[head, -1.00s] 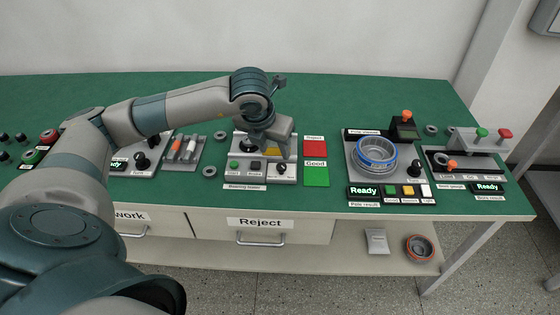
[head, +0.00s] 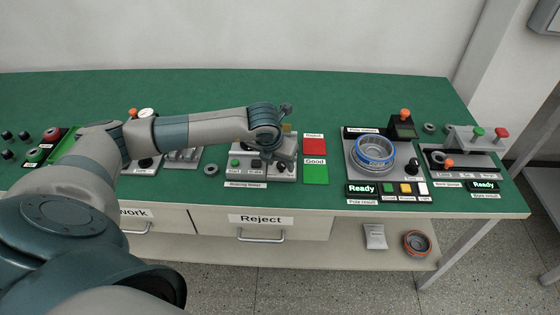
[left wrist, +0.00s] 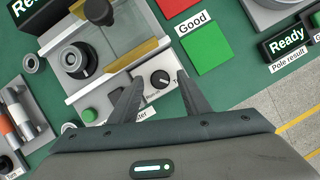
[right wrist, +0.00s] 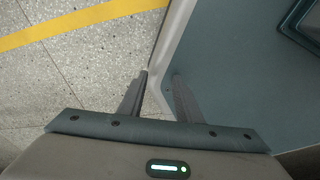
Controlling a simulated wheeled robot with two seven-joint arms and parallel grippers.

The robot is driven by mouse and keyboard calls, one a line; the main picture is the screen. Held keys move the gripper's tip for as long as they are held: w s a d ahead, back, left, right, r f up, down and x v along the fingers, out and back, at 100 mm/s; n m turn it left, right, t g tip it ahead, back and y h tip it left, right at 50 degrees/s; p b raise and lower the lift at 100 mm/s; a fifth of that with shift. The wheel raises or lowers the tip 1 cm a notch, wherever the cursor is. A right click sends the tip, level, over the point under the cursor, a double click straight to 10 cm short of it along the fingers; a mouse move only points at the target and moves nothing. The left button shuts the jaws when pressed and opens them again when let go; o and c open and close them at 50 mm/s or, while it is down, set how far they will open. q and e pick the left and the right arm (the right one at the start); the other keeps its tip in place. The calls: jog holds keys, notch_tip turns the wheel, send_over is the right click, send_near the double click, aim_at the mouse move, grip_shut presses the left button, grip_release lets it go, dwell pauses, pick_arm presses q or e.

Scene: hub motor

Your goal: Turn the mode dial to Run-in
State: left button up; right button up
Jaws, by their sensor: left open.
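The running tester (head: 232,179) is in the middle of the bench in the head view. In the left wrist view, a small black dial with a white pointer line (left wrist: 160,79) sits on its pale plate; its label is partly hidden and unreadable. I take it for the mode dial. My left gripper (left wrist: 154,84) is open, pointing down, with its fingertips on either side of this dial in the picture. I cannot tell whether they touch it. My right gripper (right wrist: 158,82) is open and empty, seen only in the right wrist view.
The red Reject (head: 315,144) and green Good (head: 316,175) pads lie to the right. The pole checker holds a blue-rimmed ring (head: 374,152) farther right.

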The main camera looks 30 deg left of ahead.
pick_arm(q)
jog(key=c, duration=1)
jog(key=shift+c, duration=0.2)
pick_arm(e)
jog(key=shift+w+a, duration=0.15)
jog(key=shift+w, duration=0.2)
